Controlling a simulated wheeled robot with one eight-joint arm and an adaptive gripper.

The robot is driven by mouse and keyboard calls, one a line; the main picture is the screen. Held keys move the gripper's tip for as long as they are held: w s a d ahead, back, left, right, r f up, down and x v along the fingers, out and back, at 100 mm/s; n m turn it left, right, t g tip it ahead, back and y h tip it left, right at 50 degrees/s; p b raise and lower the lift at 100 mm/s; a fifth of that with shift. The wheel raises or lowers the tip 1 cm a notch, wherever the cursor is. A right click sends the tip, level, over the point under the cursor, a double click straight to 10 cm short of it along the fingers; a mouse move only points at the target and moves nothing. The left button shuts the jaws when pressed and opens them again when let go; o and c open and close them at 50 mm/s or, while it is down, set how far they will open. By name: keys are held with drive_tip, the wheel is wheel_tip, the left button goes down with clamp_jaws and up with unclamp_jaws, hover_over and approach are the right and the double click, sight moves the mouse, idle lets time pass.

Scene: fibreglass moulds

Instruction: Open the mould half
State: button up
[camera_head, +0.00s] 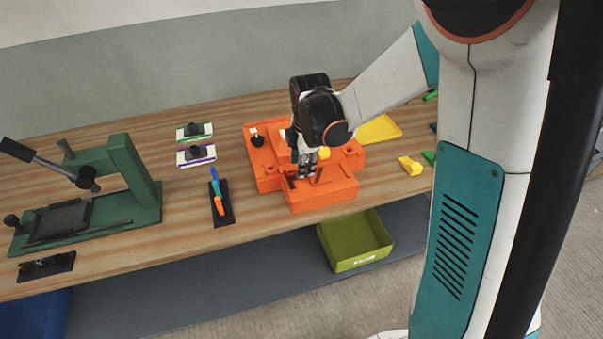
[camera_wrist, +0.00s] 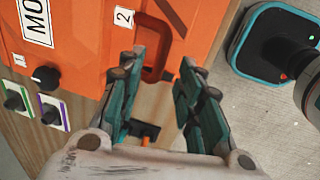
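The orange mould (camera_head: 265,177) sits on the wooden bench, and its lower front block (camera_head: 325,198) faces the bench edge. In the wrist view its orange face (camera_wrist: 85,75) carries labels, including a "2", and a loop-like orange handle (camera_wrist: 157,75) stands out near the fingertips. My gripper (camera_head: 307,172) is over the mould, fingers pointing down. In the wrist view its two teal fingers (camera_wrist: 161,67) are apart, with the handle's end between or just beyond their tips; I cannot tell if they touch it. My wrist hides part of the mould in the head view.
A green press (camera_head: 130,175) with a lever stands at left. A green-edged block (camera_head: 195,131), a purple-edged block (camera_head: 196,154) and a dark tool holder (camera_head: 223,205) lie between. A yellow tray (camera_head: 380,129) and yellow piece (camera_head: 410,165) are at right. An olive bin (camera_head: 355,245) sits below.

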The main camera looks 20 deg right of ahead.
drive_tip(key=shift+w+f+b, duration=0.15)
drive_tip(key=shift+f+b, duration=0.1)
drive_tip(key=shift+f, duration=0.75)
drive_tip(key=shift+w+f+b, duration=0.15)
drive_tip(key=shift+f+b, duration=0.05)
drive_tip(key=shift+f, duration=0.75)
drive_tip(key=shift+c, duration=0.3)
clamp_jaws()
